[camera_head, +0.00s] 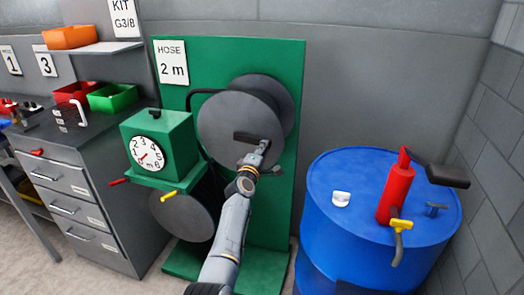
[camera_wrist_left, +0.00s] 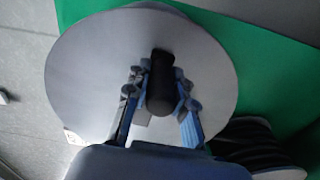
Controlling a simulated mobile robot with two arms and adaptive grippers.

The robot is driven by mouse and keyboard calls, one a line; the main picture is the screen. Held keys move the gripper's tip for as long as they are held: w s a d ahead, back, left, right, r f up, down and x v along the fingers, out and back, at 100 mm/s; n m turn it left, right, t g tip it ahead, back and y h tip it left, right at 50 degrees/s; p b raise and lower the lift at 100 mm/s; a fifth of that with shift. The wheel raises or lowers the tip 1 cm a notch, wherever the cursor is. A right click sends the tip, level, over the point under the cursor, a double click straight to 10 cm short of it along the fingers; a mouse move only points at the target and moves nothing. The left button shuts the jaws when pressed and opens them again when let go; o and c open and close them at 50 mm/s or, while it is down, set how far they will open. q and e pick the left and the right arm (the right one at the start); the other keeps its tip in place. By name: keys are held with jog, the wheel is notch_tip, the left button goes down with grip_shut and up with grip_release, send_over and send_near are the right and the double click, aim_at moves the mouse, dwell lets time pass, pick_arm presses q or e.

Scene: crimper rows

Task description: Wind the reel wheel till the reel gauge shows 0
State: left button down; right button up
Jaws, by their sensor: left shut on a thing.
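The reel wheel (camera_head: 228,125) is a large dark grey disc on a green back panel, and it fills much of the left wrist view (camera_wrist_left: 90,70). Its black handle (camera_wrist_left: 160,82) sticks out from the disc face. My left gripper (camera_head: 256,158) is shut on this handle, with one finger on each side in the left wrist view (camera_wrist_left: 157,92). The reel gauge (camera_head: 148,153) is a white round dial on a green box left of the wheel. Its red needle points to the lower left, toward the low end of the scale; the exact reading is too small to tell.
A sign (camera_head: 172,64) reads "HOSE 2 m". A second dark drum (camera_head: 184,217) sits below the gauge box, by red (camera_head: 119,182) and yellow (camera_head: 168,196) levers. A blue barrel (camera_head: 330,225) with a red pump (camera_head: 396,192) stands right; a drawer cabinet (camera_head: 75,195) stands left.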

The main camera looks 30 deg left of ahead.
pick_arm(q)
jog(key=shift+r+n+p, duration=0.3)
jog(key=shift+r+n, duration=0.2)
jog(key=shift+r, duration=0.1)
jog(key=c, duration=1.1)
grip_release()
jog(key=shift+s, duration=0.1)
jog(key=shift+s+d+f, duration=0.15)
jog(key=shift+s, duration=0.05)
jog(key=v, duration=1.1)
jog(key=shift+s, duration=0.15)
